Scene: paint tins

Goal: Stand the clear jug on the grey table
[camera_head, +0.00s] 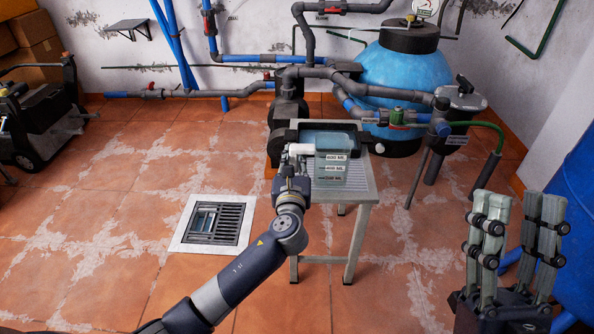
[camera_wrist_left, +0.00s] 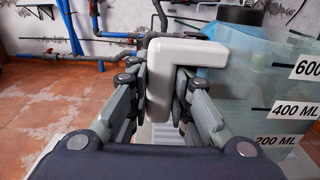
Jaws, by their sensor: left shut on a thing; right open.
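The clear jug (camera_head: 333,168), tinted bluish with black volume marks, is upright over the small grey table (camera_head: 363,197). It also shows at the right of the left wrist view (camera_wrist_left: 275,95). My left gripper (camera_head: 293,162) is shut on the jug's white handle (camera_wrist_left: 186,55), one finger on each side in the wrist view. The jug's base overlaps the tabletop in the head view, and I cannot tell whether it touches. My right gripper (camera_head: 517,205) is open and empty at the lower right, well apart from the jug.
A blue tank (camera_head: 405,75) with grey pipes and a pump (camera_head: 288,105) stands right behind the table. A floor drain (camera_head: 215,222) is left of the table. A blue barrel (camera_head: 575,190) is at the right edge.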

